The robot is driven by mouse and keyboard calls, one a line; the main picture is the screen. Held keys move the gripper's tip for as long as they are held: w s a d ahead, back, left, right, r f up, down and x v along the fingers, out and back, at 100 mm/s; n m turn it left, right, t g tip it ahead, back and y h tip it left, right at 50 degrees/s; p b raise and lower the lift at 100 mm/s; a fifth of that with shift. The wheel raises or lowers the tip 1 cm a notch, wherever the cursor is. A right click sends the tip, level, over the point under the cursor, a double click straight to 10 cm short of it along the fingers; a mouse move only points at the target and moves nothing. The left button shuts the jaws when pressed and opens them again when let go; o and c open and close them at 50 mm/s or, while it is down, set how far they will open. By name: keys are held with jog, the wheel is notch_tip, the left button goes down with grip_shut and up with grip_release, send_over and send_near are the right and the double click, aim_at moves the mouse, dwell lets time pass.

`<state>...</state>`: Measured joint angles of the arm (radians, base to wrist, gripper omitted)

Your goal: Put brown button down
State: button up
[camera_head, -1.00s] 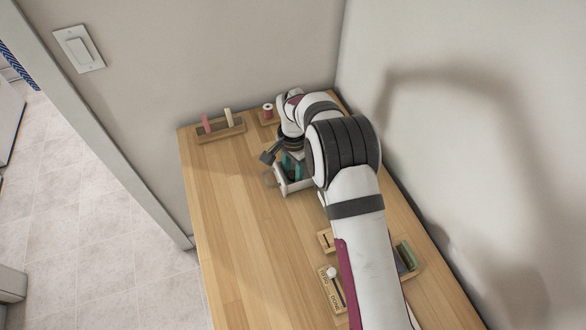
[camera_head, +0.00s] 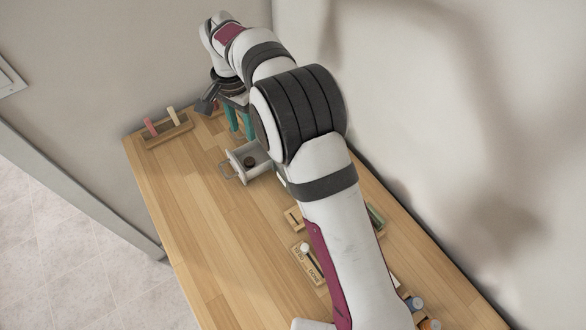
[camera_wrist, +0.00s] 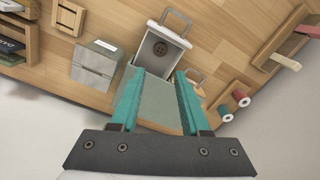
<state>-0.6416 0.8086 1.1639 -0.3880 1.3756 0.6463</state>
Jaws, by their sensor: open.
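The brown button (camera_head: 249,161) lies in an open, light grey drawer (camera_head: 236,170) on the wooden table. In the wrist view the round brown button (camera_wrist: 160,47) rests on the drawer's floor, and the drawer (camera_wrist: 149,38) has a metal handle at its front. My gripper (camera_head: 241,133) is above and behind the drawer, with its teal fingers apart and nothing between them. In the wrist view my gripper (camera_wrist: 160,74) also shows open, clear of the button. My arm hides part of the cabinet around the drawer in the head view.
A wooden rack (camera_head: 166,133) with a red and a cream peg stands at the far left. A grey block of drawers (camera_wrist: 95,66) and thread spools (camera_wrist: 241,98) flank the open drawer. A slider board (camera_head: 309,264) lies nearer. The table's left side is clear.

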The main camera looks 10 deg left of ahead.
jog(key=s+d+r+y, duration=0.1)
jog(key=s+d+r, duration=0.45)
jog(key=d, duration=0.45)
jog(key=s+d+r, duration=0.5)
jog(key=d+r, duration=0.1)
jog(key=d, duration=0.4)
jog(key=s+d+f, duration=0.1)
jog(key=s+d, duration=0.2)
jog(key=s, duration=0.5)
jog(key=s+d+f+m, duration=0.1)
jog(key=s+d, duration=0.3)
jog(key=s, duration=0.5)
jog(key=shift+s+f+y, duration=0.2)
jog(key=shift+f+y, duration=0.2)
jog(key=shift+f, duration=0.4)
jog(key=shift+c, duration=0.2)
